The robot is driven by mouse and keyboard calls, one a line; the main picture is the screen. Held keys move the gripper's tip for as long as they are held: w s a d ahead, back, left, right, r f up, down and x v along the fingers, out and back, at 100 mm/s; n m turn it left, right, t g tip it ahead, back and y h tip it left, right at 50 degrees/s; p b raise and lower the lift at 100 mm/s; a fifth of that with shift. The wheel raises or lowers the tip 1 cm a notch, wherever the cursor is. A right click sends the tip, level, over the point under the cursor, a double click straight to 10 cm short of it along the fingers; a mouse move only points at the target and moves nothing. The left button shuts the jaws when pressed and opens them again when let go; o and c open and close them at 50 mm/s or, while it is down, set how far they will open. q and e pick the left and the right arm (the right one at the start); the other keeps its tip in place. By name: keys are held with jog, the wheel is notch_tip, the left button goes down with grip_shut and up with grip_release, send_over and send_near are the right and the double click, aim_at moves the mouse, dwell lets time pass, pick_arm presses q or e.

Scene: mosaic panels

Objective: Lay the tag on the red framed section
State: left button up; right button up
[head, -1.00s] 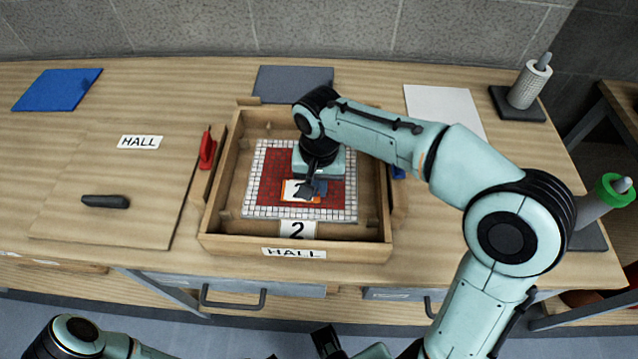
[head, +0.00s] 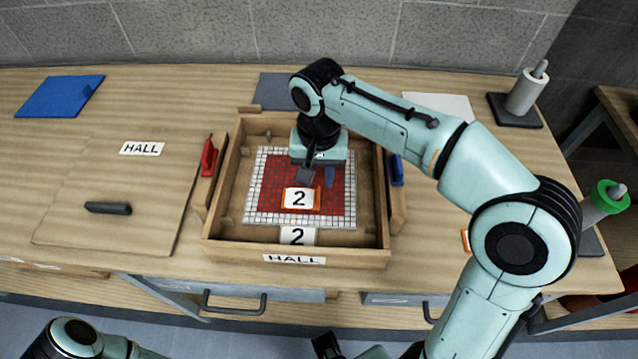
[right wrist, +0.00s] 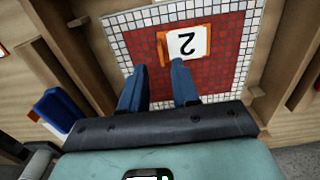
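The tag (head: 299,198), a white card with a black 2 and orange edges, lies on the red tiled section (head: 338,200) with its white tile border, inside the wooden tray (head: 215,220). It lies toward the front of the red area, and no finger touches it in the right wrist view (right wrist: 187,42). My right gripper (head: 318,177) is just behind the tag in the head view. Its two blue fingers (right wrist: 158,72) are apart with nothing between them.
The tray has raised walls and a HALL label (head: 294,259); another 2 card (head: 298,236) is at its front. A red-handled item (head: 209,157) and a blue one (head: 396,170) flank it. A dark bar (head: 108,208) lies left on a board. The table's left side is mostly clear.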

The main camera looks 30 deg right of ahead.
notch_tip(320, 180, up, 5)
jog(key=shift+r+p, duration=0.15)
jog(key=shift+p, duration=0.3)
dwell(0.3)
